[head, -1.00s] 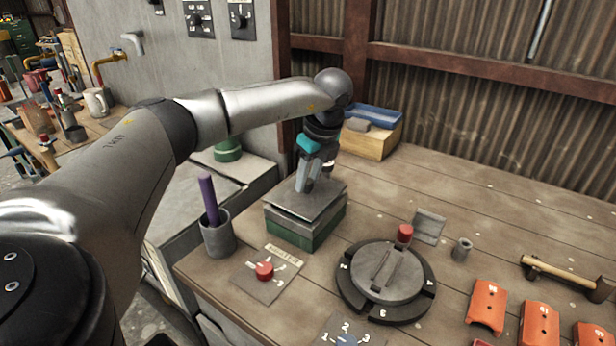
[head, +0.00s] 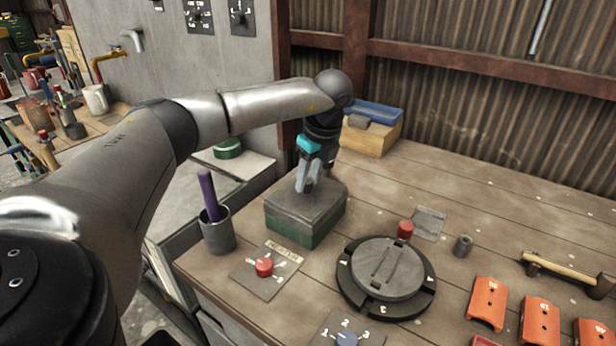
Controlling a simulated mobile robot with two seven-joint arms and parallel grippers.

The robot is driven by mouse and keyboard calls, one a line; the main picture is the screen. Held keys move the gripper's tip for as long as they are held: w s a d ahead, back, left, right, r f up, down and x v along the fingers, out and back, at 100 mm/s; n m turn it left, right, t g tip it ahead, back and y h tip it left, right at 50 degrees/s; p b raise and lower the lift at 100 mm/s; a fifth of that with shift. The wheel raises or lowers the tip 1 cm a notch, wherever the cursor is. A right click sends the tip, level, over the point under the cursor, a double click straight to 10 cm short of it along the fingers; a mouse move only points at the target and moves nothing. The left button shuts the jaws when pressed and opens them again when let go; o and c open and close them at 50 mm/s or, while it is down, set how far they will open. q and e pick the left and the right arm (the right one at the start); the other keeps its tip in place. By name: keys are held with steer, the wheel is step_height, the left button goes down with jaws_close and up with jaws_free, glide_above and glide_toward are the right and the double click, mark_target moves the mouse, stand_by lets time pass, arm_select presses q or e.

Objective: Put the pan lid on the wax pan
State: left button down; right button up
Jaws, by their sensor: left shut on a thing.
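The wax pan (head: 292,232) is a green rectangular box on the left part of the wooden bench. The pan lid (head: 288,206) is a flat grey plate. It lies level on top of the pan, with no clear gap visible between them. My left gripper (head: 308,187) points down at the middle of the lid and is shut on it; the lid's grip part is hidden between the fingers. My right gripper is not in view.
A grey cup (head: 218,236) with a purple stick stands left of the pan. A red-knobbed plate (head: 264,267) and a round dark fixture (head: 386,279) are in front. A wooden box (head: 370,140) with a blue tray stands behind. The bench at right rear is clear.

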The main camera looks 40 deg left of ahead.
arm_select(q)
steer(key=shift+f, duration=0.3)
stand_by(0.4)
steer(key=c, duration=0.8)
jaws_free()
steer(key=shift+o, duration=0.5)
steer(key=o, duration=0.5)
steer(key=p+v, duration=0.1)
steer(key=v, duration=1.4)
steer(key=shift+r+p, duration=0.15)
steer(key=shift+p, duration=0.15)
